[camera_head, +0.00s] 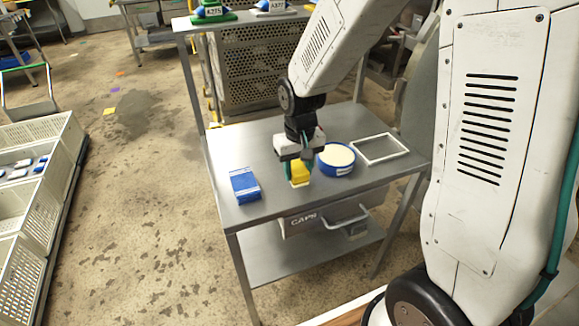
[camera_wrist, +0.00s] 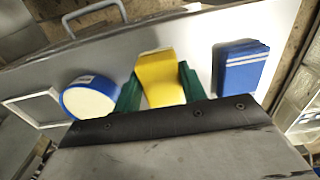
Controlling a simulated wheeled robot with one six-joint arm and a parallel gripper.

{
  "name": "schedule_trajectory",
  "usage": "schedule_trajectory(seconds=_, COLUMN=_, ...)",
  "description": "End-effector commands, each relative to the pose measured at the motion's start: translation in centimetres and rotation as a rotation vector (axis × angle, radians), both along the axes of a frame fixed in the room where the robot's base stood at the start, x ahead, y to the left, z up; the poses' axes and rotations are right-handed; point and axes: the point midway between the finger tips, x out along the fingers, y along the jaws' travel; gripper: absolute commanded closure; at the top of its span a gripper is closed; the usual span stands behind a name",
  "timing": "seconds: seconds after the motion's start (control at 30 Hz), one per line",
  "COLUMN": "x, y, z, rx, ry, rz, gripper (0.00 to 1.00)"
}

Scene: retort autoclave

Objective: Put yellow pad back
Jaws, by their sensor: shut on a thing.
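The yellow pad (camera_head: 300,173) is on or just above the metal table (camera_head: 262,208), between the blue pad and the round blue tub. I cannot tell whether it touches the table top. My gripper (camera_head: 297,166) points down over it and is shut on it. In the wrist view the yellow pad (camera_wrist: 160,78) sits between my green fingers (camera_wrist: 158,90). Its lower part is hidden by the gripper body.
A blue pad (camera_head: 244,185) lies to the left. A blue tub (camera_head: 336,160) with a cream top stands close on the right, with an empty white frame (camera_head: 380,148) beyond it. A bin marked CAPS (camera_head: 305,222) hangs below the table top. White crates (camera_head: 62,150) stand at far left.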

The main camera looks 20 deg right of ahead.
Motion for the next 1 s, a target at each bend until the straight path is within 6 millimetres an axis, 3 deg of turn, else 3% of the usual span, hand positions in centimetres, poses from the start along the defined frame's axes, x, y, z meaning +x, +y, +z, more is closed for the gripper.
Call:
schedule_trajectory(seconds=0.1, x=2.8, y=0.0, z=-0.3, rx=0.0, ry=0.001, rz=-0.001, gripper=0.77)
schedule_trajectory(seconds=0.2, x=4.3, y=0.0, z=-0.5, rx=0.0, ry=0.001, rz=-0.001, gripper=0.77)
schedule_trajectory(seconds=0.47, x=6.2, y=0.0, z=-0.7, rx=0.0, ry=0.001, rz=0.0, gripper=0.77)
schedule_trajectory(seconds=0.67, x=5.9, y=0.0, z=-3.9, rx=0.0, ry=0.004, rz=0.0, gripper=0.77)
schedule_trajectory(seconds=1.0, x=5.9, y=0.0, z=-4.2, rx=0.0, ry=0.001, rz=0.0, gripper=0.77)
